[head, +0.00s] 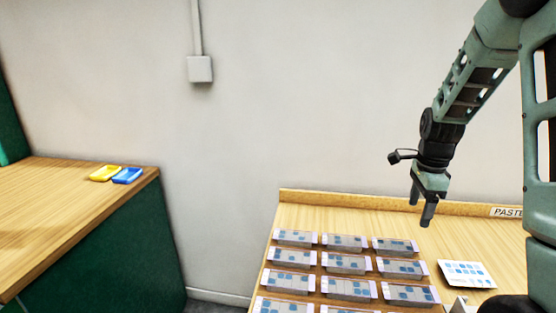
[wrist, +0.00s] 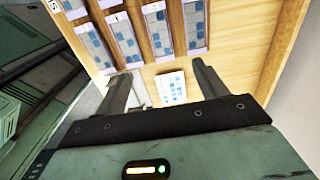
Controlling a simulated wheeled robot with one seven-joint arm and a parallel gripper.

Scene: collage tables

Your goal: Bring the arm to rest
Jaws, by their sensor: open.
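My arm comes in from the upper right in the head view, bent downward. My gripper (head: 421,206) hangs above the right-hand wooden table (head: 450,232), fingers pointing down. In the wrist view my gripper (wrist: 160,82) shows two dark fingers spread apart with nothing between them. A white card with blue squares (head: 466,273) lies on the table, below and to the right of my gripper. In the wrist view the card (wrist: 171,88) appears beyond the fingertips, apart from them.
Several grey trays with blue squares (head: 346,263) stand in rows on the same table. A raised wooden edge (head: 380,203) runs along its back, with a "PASTE" label (head: 507,212). A left table (head: 70,200) holds a yellow dish (head: 104,173) and a blue dish (head: 127,176). A gap separates the tables.

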